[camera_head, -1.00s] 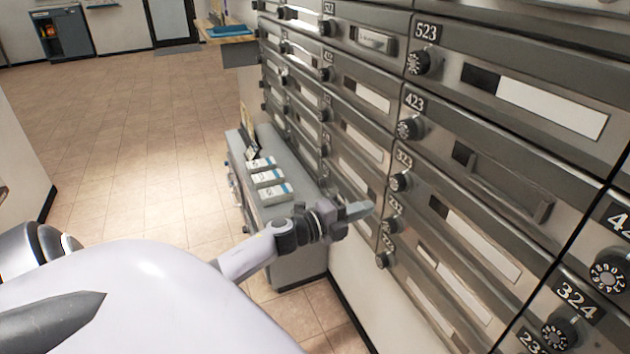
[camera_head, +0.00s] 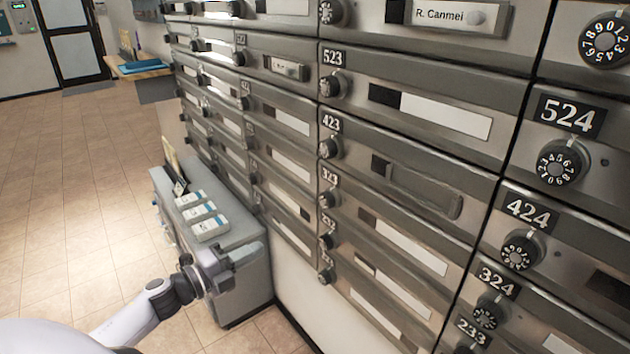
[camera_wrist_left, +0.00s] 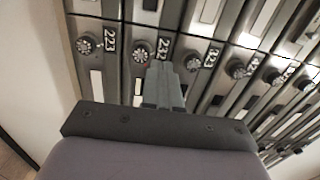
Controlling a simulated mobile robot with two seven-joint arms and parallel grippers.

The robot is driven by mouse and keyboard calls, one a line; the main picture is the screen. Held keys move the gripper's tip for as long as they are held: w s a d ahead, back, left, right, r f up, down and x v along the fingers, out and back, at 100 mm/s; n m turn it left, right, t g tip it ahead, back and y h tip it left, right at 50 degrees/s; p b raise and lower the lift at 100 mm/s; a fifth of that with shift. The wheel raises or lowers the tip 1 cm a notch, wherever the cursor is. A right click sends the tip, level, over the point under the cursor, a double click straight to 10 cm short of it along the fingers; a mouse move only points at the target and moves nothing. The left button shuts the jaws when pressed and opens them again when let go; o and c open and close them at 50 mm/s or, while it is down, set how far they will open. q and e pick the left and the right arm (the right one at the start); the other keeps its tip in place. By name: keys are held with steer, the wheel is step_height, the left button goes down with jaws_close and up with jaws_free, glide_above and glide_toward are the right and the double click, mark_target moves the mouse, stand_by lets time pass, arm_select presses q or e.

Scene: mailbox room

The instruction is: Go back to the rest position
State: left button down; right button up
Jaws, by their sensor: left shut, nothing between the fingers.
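My left gripper (camera_head: 246,252) reaches in from the lower left in the head view, low in front of the mailbox wall (camera_head: 410,150). Its fingers are shut with nothing between them. In the left wrist view the shut fingers (camera_wrist_left: 163,85) point toward the mailbox doors, near the 232 plate (camera_wrist_left: 162,48) and its dial. I cannot tell whether the fingertips touch the wall. My right gripper is not in view.
A grey cabinet (camera_head: 235,225) with several small white boxes (camera_head: 203,215) on top stands beside the mailboxes, behind my left gripper. A wooden shelf with a blue tray (camera_head: 140,67) is farther back. The tiled floor (camera_head: 80,170) at left is open.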

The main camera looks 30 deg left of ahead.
arm_select(q)
steer(key=s+d+f+n+g+y, duration=0.1)
steer(key=s+d+f+n+g, duration=0.1)
steer(key=s+d+f+n, duration=0.35)
steer(key=s+d+f+n+g+y, duration=0.1)
steer(key=s+d+f+n+g, duration=0.2)
steer(key=s+d+n, duration=0.35)
steer(key=s+d+f+n+g+y, duration=0.1)
steer(key=s+d+f+n+g, duration=0.1)
steer(key=s+d+f+n, duration=0.45)
step_height(320, 180, up, 12)
steer(key=w+d+p, duration=0.2)
steer(key=p, duration=1.1)
steer(key=shift+r+n+p, duration=0.15)
steer(key=shift+n+p, duration=0.15)
steer(key=shift+n, duration=0.05)
